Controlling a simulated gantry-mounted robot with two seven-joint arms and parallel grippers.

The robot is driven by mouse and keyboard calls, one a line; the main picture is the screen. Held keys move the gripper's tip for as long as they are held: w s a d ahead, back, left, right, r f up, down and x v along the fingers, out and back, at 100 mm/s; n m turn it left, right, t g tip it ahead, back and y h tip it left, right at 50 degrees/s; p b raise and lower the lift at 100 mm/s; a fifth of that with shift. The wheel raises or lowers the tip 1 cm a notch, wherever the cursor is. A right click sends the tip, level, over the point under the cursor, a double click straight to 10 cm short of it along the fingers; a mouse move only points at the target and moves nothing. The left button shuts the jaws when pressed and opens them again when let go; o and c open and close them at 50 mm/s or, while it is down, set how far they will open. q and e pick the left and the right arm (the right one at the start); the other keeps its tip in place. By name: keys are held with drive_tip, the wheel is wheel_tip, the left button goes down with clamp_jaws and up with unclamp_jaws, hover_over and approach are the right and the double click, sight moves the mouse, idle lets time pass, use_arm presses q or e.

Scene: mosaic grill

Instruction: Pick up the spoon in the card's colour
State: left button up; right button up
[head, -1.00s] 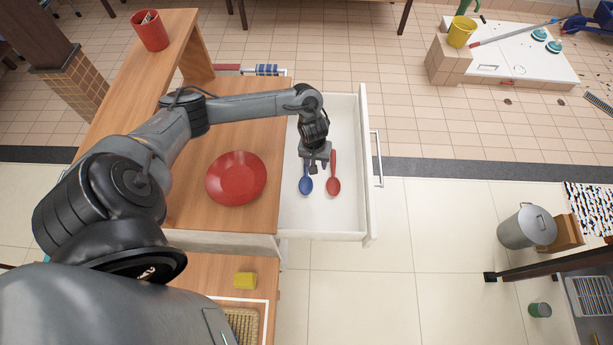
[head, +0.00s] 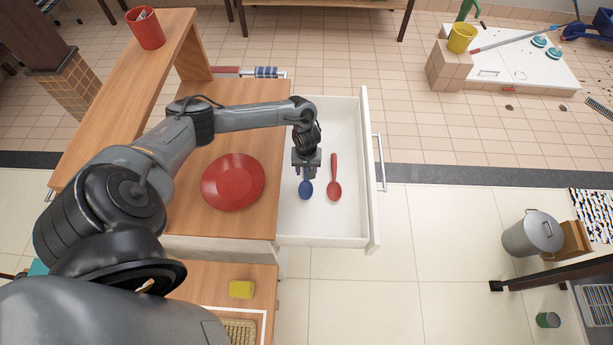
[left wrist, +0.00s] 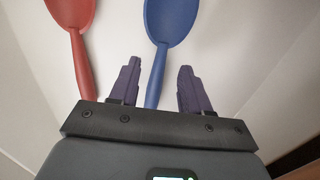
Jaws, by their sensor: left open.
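A blue spoon (head: 305,190) and a red spoon (head: 334,190) lie side by side in the open white drawer, blue on the left. My left gripper (head: 306,172) is above the blue spoon's handle and hides most of it. In the left wrist view, the left gripper (left wrist: 158,82) is open, with the blue spoon's handle (left wrist: 155,85) showing between its fingers. I cannot tell whether the fingers are level with the handle. The red spoon (left wrist: 80,50) lies outside the fingers, to the left. I cannot make out a card for certain.
The drawer (head: 350,240) has bare floor around the spoons and walls close by. A red plate (head: 233,181) sits on the wooden top left of it. A red cup (head: 145,28) stands on the raised shelf. A yellow block (head: 241,289) lies on the lower surface.

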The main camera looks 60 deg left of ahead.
use_arm(q)
drive_tip(key=shift+f, duration=1.15)
drive_tip(key=shift+c, duration=0.3)
clamp_jaws()
drive_tip(key=shift+r, duration=0.1)
